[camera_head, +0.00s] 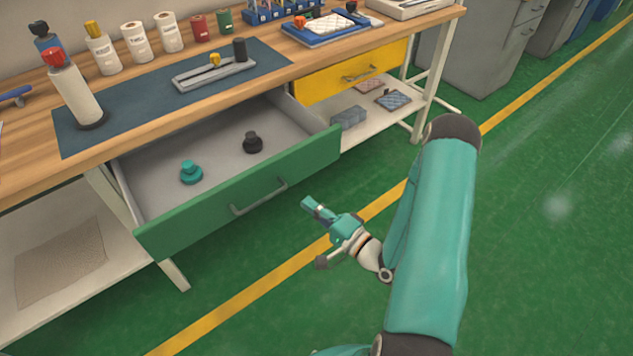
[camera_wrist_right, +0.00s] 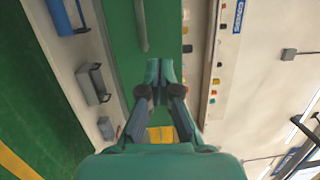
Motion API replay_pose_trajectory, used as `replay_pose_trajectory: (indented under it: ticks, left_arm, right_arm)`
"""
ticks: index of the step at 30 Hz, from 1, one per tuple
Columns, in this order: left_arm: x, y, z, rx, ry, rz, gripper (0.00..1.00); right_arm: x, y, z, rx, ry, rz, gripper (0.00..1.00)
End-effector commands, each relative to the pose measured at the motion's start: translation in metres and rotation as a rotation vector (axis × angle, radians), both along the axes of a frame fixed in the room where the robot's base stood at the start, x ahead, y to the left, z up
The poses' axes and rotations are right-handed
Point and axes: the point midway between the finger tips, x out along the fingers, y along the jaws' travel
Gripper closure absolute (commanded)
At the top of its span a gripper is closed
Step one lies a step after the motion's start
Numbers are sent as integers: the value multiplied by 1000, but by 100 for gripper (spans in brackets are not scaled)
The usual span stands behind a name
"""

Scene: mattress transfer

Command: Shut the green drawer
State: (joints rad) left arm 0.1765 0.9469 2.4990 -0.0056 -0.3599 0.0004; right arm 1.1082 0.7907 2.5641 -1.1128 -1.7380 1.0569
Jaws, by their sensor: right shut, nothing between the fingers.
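The green drawer (camera_head: 315,152) is pulled out from under the workbench, its inside exposed. Its green front also shows in the right wrist view (camera_wrist_right: 118,38). A grey bar handle (camera_head: 258,198) is on the front and shows in the wrist view (camera_wrist_right: 141,25) too. A teal knobbed piece (camera_head: 191,173) and a black knobbed piece (camera_head: 253,143) lie inside. My right gripper (camera_head: 309,204) is shut and empty, to the right of the handle and apart from the drawer front in the head view. It also shows in the wrist view (camera_wrist_right: 159,69). My left gripper is not in view.
A yellow drawer (camera_head: 325,82) sits shut to the right of the open one. The workbench top (camera_head: 120,137) holds bottles, rolls and trays. A lower shelf (camera_head: 372,112) carries small items. Green floor (camera_head: 540,200) with a yellow line is clear around my right arm.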

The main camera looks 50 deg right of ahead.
Motion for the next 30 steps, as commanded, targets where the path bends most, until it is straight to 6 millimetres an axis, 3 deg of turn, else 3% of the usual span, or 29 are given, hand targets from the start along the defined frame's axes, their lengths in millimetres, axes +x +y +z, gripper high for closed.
replay_pose_trajectory:
  ticks: [1,4,7,11,17,30]
  left_arm:
    - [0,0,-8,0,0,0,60]
    - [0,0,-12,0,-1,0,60]
    - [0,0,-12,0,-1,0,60]
    - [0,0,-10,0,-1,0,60]
    - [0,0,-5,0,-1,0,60]
    - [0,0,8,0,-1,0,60]
  right_arm:
    - [-15,-21,-13,-8,20,-62,100]
    - [-37,-45,-23,-17,42,-135,100]
    - [-48,-57,-27,-20,54,-174,100]
    - [-46,-60,-26,-21,61,-187,100]
    - [-18,-65,-24,-22,60,-187,100]
    - [63,-86,-24,-21,61,-193,100]
